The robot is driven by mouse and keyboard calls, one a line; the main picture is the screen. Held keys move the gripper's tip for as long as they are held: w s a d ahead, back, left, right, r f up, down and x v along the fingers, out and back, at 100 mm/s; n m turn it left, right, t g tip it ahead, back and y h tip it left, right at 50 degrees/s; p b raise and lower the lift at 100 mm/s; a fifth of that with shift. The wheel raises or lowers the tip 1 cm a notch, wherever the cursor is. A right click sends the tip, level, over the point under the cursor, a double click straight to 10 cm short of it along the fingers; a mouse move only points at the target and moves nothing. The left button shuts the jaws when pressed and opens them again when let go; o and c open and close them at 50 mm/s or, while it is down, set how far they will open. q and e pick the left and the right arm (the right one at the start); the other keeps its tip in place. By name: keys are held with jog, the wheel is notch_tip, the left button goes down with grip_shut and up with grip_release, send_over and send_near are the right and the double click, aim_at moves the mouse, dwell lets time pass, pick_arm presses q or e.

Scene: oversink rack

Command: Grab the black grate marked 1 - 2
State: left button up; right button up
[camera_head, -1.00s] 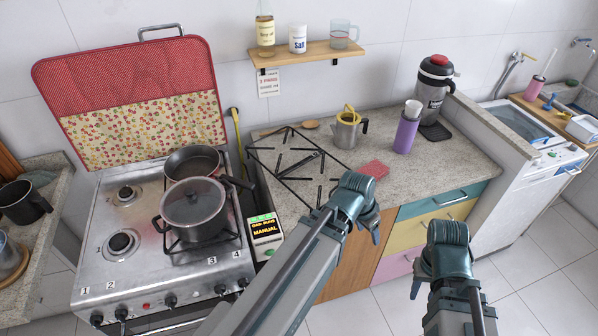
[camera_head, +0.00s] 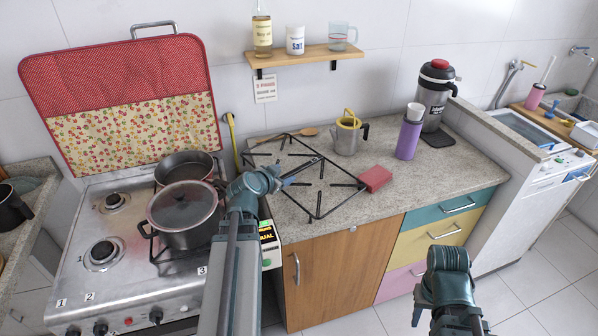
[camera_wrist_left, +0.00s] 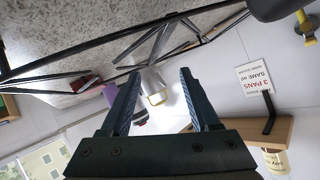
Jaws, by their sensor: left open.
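A black wire grate (camera_head: 318,203) lies on the stone counter right of the stove, its near-left part behind my left arm. I see no number on it. The stove's left burners, by labels 1 and 2 (camera_head: 90,296), are bare. My left gripper (camera_head: 287,181) is over the left part of the grate. In the left wrist view my left gripper (camera_wrist_left: 160,76) is open and empty, with the grate's dark bars (camera_wrist_left: 150,45) crossing beyond the fingertips; contact is unclear. My right gripper (camera_head: 420,312) is low at the right, away from the grate; its jaws are not clear.
A lidded pot (camera_head: 183,215) and pan (camera_head: 185,166) stand on the stove's right side. A red sponge (camera_head: 375,178), metal jug (camera_head: 347,137) and purple bottle (camera_head: 409,138) stand near the grate. A wooden shelf (camera_head: 305,57) hangs above. Counter front right is clear.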

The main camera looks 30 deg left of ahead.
aim_at(298, 170)
pick_arm(q)
jog(key=b+x, duration=0.3)
jog(key=x, duration=0.5)
jog(key=shift+w+f+b, duration=0.1)
jog(key=shift+w+b, duration=0.05)
jog(key=shift+b, duration=0.2)
jog(key=shift+w+f+b, duration=0.35)
jog(key=shift+w+b, duration=0.05)
jog(key=x, duration=0.1)
jog(key=b+x, duration=0.2)
jog(key=x, duration=0.1)
jog(key=shift+w+d+f, duration=0.1)
jog(key=shift+d+f, duration=0.05)
jog(key=shift+d, duration=0.05)
jog(key=shift+c, duration=0.6)
grip_shut()
